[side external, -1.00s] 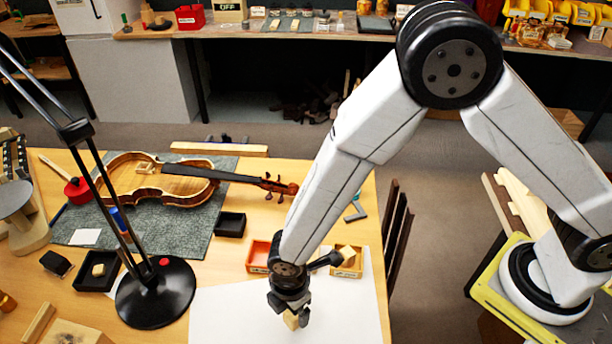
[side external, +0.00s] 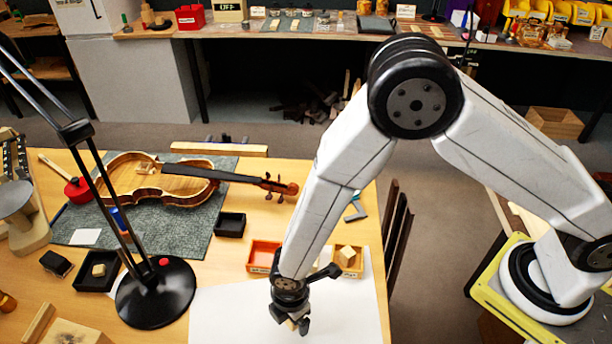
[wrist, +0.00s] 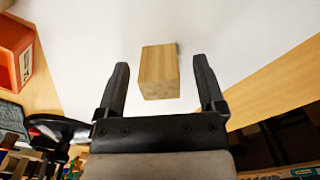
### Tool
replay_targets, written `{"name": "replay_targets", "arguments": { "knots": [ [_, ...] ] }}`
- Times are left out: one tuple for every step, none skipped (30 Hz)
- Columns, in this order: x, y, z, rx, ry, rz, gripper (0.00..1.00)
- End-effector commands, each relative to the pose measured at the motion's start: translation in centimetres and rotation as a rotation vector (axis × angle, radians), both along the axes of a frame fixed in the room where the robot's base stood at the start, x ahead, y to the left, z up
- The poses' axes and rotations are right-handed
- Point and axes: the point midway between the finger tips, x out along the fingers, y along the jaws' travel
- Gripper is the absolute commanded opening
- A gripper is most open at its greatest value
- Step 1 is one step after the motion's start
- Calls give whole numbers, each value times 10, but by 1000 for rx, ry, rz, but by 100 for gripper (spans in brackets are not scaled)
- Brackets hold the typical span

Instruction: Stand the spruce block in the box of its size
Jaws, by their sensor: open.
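The spruce block (wrist: 158,68), a pale wooden block, is on the white paper in the wrist view. It shows between the two spread fingers of my gripper (side external: 291,324), with a gap on each side. My gripper is open and low over the paper; in the side view it hides most of the block. An orange-red box (side external: 263,256) stands behind my gripper, and part of it also shows in the wrist view (wrist: 14,52). A yellow-wood box (side external: 347,271) to the right and a black box (side external: 85,284) at left each hold a pale block. Another black box (side external: 230,225) looks empty.
A violin (side external: 165,180) lies on a grey mat (side external: 185,236) at the back left. A black lamp base (side external: 155,295) with a slanting arm stands to the left. The white paper (side external: 235,310) around my gripper is mostly clear.

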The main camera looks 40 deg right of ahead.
Motion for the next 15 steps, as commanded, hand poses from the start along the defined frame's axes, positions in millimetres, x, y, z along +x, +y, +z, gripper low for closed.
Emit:
{"name": "replay_targets", "arguments": {
  "knots": [
    [0,0,0,0,0,0,85],
    [0,0,0,0,0,0,76],
    [0,0,0,0,0,0,63],
    [0,0,0,0,0,0,53],
    [0,0,0,0,0,0,44],
    [0,0,0,0,0,0,31],
    [0,0,0,0,0,0,22],
    [0,0,0,0,0,0,12],
    [0,0,0,0,0,0,0],
    [0,0,0,0,0,0,0],
    [0,0,0,0,0,0,0],
    [0,0,0,0,0,0,0],
    [0,0,0,0,0,0,0],
    [0,0,0,0,0,0,0],
    [0,0,0,0,0,0,0]
  ]
}}
